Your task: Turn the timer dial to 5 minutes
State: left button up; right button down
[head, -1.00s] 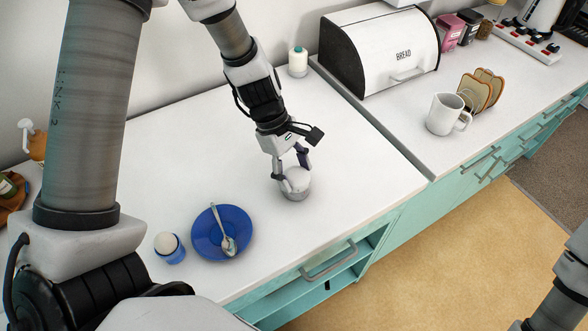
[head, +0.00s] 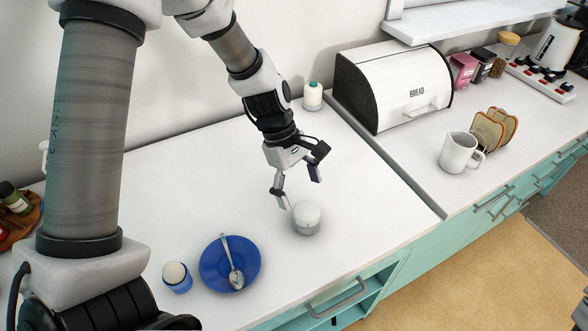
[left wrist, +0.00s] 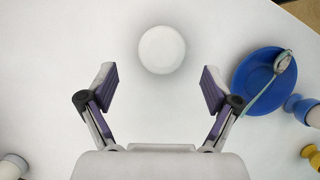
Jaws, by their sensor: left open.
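The timer (head: 306,218) is a small round object with a white domed top and a grey base. It stands upright on the white counter. In the left wrist view the timer (left wrist: 161,50) shows from above as a plain white disc, and no dial marks can be read. My left gripper (head: 300,191) is open and empty, above and just behind the timer, apart from it. In the left wrist view the open fingers of my left gripper (left wrist: 158,78) sit either side of clear counter, with the timer beyond their tips. My right gripper is out of view.
A blue plate (head: 229,263) with a spoon (head: 233,262) and a blue egg cup (head: 177,278) stand left of the timer. Counter around the timer is clear.

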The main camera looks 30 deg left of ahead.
pick_arm(q)
jog(key=v, duration=0.7)
jog(key=shift+s, duration=0.1)
